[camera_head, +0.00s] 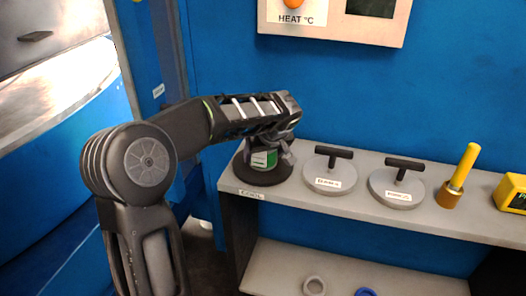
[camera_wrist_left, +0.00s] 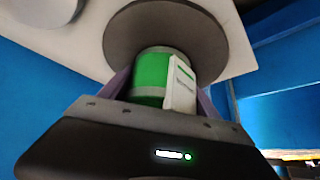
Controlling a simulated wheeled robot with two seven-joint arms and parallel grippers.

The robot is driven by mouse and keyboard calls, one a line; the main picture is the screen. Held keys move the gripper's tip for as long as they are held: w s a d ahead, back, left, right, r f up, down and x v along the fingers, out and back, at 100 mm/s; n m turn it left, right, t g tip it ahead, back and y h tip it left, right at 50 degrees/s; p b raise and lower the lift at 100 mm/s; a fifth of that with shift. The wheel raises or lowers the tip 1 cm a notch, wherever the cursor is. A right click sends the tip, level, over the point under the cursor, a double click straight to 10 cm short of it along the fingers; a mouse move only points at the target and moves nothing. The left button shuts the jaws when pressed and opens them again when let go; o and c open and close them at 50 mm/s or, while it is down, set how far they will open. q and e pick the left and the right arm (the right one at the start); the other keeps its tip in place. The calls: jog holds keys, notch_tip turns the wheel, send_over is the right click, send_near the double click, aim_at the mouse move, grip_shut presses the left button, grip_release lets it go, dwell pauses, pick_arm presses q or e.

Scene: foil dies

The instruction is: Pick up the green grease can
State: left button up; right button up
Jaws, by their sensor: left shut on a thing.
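The green grease can (camera_head: 264,158) has a white label and stands on a dark round pad (camera_head: 262,175) at the left end of the grey shelf. In the left wrist view the can (camera_wrist_left: 150,78) sits between the fingers, with the dark pad (camera_wrist_left: 165,30) behind it. My left gripper (camera_head: 267,150) reaches down over the can and is shut on it. The gripper and its fingers hide part of the can in the head view. Whether the can touches the pad is hard to tell. My right gripper is not in view.
Two grey discs with black T-handles (camera_head: 330,178) (camera_head: 397,190) stand right of the pad. A yellow-handled tool (camera_head: 460,175) and a yellow box (camera_head: 512,193) are farther right. A blue wall with a HEAT panel (camera_head: 335,25) rises behind. Rings (camera_head: 315,286) lie on the lower shelf.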

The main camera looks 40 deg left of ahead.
pick_arm(q)
jog(key=c, duration=1.1)
jog(key=shift+c, duration=0.2)
jog(key=shift+r, duration=0.15)
notch_tip(320, 180, up, 10)
jog(key=shift+f, duration=0.1)
